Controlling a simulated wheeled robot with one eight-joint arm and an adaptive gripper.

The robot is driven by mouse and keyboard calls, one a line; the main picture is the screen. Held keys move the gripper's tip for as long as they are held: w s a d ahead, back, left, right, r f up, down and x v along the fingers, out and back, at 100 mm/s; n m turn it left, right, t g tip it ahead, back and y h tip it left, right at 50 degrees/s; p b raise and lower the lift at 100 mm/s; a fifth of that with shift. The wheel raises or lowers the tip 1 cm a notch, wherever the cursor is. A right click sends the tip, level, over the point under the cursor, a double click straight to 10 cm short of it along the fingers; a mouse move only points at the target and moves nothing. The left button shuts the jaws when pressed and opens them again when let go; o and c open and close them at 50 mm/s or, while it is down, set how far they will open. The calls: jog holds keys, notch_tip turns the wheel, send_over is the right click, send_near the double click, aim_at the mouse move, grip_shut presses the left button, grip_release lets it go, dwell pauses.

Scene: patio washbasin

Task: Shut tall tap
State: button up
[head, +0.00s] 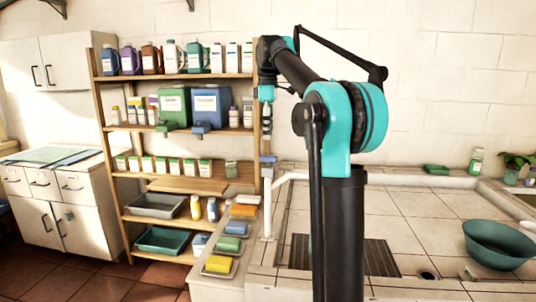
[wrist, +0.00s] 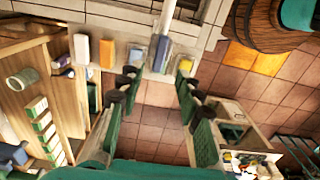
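A slim pale pipe (head: 268,215) rises at the left edge of the tiled basin in the head view and bends right near its top; it looks like the tall tap. In the wrist view a pale upright post (wrist: 166,22), probably the same tap, shows at top centre, beyond the fingertips. My gripper (wrist: 157,78) is open, its two green and black fingers wide apart with nothing between them. In the head view my gripper (head: 267,125) is small, in front of the shelf's right post and above the pipe. Contact cannot be told.
A wooden shelf (head: 180,78) with bottles and canisters stands behind left. Trays with coloured sponges (head: 220,263) line the ledge left of the basin. A green bowl (head: 497,243) sits on the basin's right. A drain grate (head: 380,258) lies mid-basin. The counter's middle is mostly clear.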

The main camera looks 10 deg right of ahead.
aim_at(268, 161)
notch_tip(268, 161, down, 8)
jog(key=shift+f, duration=0.15)
jog(key=shift+c, duration=0.4)
grip_shut()
